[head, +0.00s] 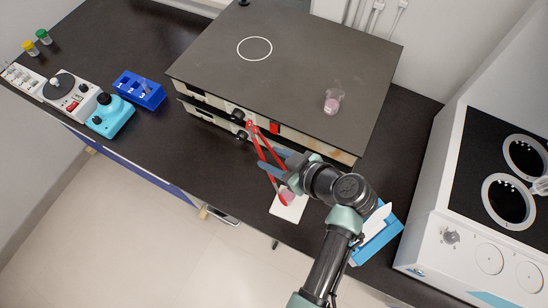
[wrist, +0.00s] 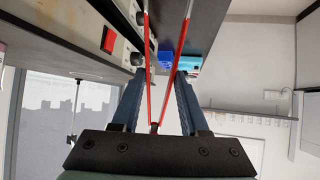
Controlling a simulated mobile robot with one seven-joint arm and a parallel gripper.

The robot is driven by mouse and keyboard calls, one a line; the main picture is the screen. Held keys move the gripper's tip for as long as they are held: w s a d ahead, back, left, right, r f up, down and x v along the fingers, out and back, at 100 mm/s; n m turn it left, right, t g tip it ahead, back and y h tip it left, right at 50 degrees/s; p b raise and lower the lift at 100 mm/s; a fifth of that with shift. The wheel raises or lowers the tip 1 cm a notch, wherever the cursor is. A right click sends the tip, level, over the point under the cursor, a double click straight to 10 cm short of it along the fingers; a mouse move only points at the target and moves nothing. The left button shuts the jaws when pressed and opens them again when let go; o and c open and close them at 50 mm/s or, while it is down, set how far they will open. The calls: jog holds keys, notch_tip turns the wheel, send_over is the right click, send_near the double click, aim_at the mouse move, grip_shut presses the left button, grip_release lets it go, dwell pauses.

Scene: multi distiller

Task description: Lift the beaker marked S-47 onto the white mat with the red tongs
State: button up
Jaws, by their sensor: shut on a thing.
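My gripper (head: 273,160) is shut on the red tongs (head: 264,145), whose two arms also show between my fingers in the wrist view (wrist: 149,75). The tongs slant from the front of the grey-topped unit down to the white mat (head: 291,212). A small clear beaker with pink contents (head: 288,194) is at the tongs' lower end, over or on the mat; I cannot tell whether it is gripped or touches the mat. A second beaker with pink contents (head: 332,103) stands upright on the unit's dark top. No S-47 marking is readable on either beaker.
The unit (head: 290,50) fills the back of the dark bench, with a white ring on top. A blue rack (head: 139,90) and a cyan device (head: 110,116) stand left. A blue box (head: 380,240) is near my arm, with a white hotplate device (head: 460,225) at right.

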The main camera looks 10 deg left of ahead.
notch_tip(320, 180, up, 7)
jog(key=p, duration=0.4)
jog(key=shift+r, duration=0.2)
jog(key=s+d+f+m+t+h+b, duration=0.1)
jog(key=s+f+m+h+b, duration=0.1)
jog(key=f+m, duration=0.1)
jog(key=s+d+f+m+t+h+b, duration=0.2)
jog(key=f+m+h+b, duration=0.1)
jog(key=f+m, duration=0.1)
jog(key=s+d+f+m+t+h+b, duration=0.1)
jog(key=s+d+f+m+h+b, duration=0.1)
jog(key=f, duration=0.3)
jog(key=shift+s+f+m+t+h+b, duration=0.1)
jog(key=shift+m+t+h+b, duration=0.3)
jog(key=shift+m, duration=0.3)
jog(key=shift+s+r+m+h, duration=0.25)
jog(key=shift+s+m+h, duration=0.15)
jog(key=shift+h, duration=0.1)
